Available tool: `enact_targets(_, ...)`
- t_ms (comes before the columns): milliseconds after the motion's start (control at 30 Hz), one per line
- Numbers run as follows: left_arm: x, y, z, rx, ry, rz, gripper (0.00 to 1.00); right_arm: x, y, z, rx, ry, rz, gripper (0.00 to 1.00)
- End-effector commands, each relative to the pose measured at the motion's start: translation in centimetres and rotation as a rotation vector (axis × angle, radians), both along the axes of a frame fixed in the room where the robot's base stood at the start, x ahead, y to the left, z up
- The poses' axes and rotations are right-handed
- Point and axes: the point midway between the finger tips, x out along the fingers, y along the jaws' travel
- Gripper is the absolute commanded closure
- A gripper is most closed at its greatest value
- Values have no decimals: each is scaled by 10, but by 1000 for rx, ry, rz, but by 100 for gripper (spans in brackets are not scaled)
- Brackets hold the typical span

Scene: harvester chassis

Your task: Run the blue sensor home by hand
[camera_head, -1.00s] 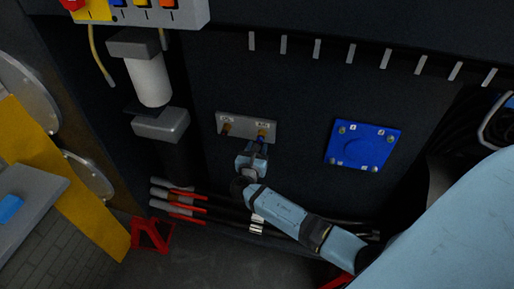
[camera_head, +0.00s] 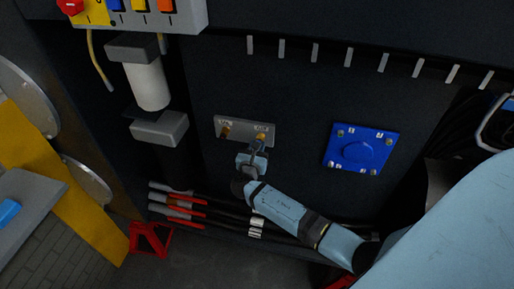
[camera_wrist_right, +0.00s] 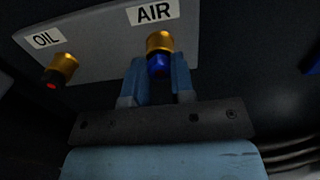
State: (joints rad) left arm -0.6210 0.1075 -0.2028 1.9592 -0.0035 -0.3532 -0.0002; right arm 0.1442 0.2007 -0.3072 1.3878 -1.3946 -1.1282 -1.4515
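The blue sensor (camera_wrist_right: 158,65) sits in a brass fitting (camera_wrist_right: 159,42) under the AIR label, on a grey plate (camera_head: 230,121). Its blue end shows in the right wrist view. A second brass fitting with a red-tipped end (camera_wrist_right: 60,70) is under the OIL label. My right gripper (camera_head: 256,147) is just below the AIR fitting in the head view. In the wrist view its two fingers (camera_wrist_right: 159,82) stand apart, one on each side of the blue end, with a dark gap between them. Contact with the sensor cannot be made out. My left gripper is not in view.
A blue square cover (camera_head: 361,150) is on the wall to the right. A white filter cylinder (camera_head: 148,85) hangs to the left, below a box with coloured switches (camera_head: 140,14). Red-marked hoses (camera_head: 185,205) run below my right gripper. A red stand (camera_head: 151,238) is on the floor.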

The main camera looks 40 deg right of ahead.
Motion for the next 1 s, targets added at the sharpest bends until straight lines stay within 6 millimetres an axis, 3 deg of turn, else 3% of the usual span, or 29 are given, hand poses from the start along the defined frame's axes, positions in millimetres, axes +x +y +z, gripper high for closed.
enact_targets(100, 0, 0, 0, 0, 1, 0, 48, 0, 0, 0, 0, 0, 0, 100)
enact_targets(267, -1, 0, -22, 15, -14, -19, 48, 0, 0, -9, 109, -131, 0, 100)
enact_targets(700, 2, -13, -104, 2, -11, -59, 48, 1, -1, -10, 586, -691, 0, 100)
enact_targets(1000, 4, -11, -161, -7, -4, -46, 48, 1, -1, -10, 873, -1026, -1, 100)
